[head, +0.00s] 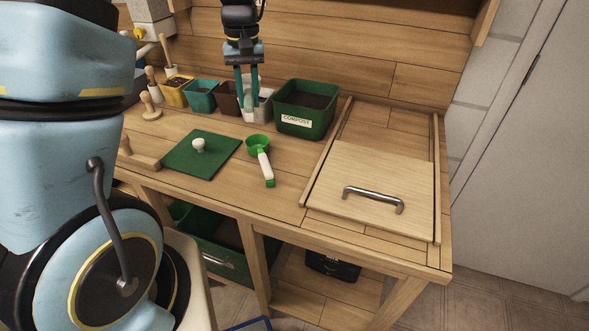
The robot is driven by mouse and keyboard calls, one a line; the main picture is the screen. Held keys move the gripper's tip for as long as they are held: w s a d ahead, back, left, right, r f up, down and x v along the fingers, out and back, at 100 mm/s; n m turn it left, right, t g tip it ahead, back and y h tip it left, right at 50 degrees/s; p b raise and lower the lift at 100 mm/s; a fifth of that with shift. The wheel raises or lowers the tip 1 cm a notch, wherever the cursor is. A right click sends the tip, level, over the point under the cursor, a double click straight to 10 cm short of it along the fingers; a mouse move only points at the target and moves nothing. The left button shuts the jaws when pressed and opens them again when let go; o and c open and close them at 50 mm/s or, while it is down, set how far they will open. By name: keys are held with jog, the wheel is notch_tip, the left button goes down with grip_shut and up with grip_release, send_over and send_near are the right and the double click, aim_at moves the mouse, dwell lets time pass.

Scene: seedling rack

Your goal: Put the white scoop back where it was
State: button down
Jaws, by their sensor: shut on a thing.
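No other scoop can be clearly made out. My gripper (248,106) points down at the back of the bench, between a dark brown pot and the green compost bin. Its teal fingers are shut on a pale thing, partly hidden by the fingers. I cannot tell whether it is the light pot (264,99) there or something separate. My gripper is behind the scoop and apart from it.
Yellow (175,98), teal (200,101) and brown (226,103) pots stand left of my gripper. The compost bin (304,124) stands close on its right. A handled wooden panel (350,170) covers the right. Bare bench surrounds the scoop.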

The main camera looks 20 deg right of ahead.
notch_tip(320, 180, up, 4)
jog(key=f+m+b, duration=0.1)
jog(key=b, duration=0.1)
send_over(295, 166)
notch_tip(295, 166, down, 17)
jog(key=p, duration=0.3)
jog(key=shift+f+p, duration=0.1)
jog(key=shift+p, duration=0.3)
jog(key=shift+f, duration=0.2)
jog(key=c, duration=0.7)
grip_release()
jog(key=shift+r, duration=0.1)
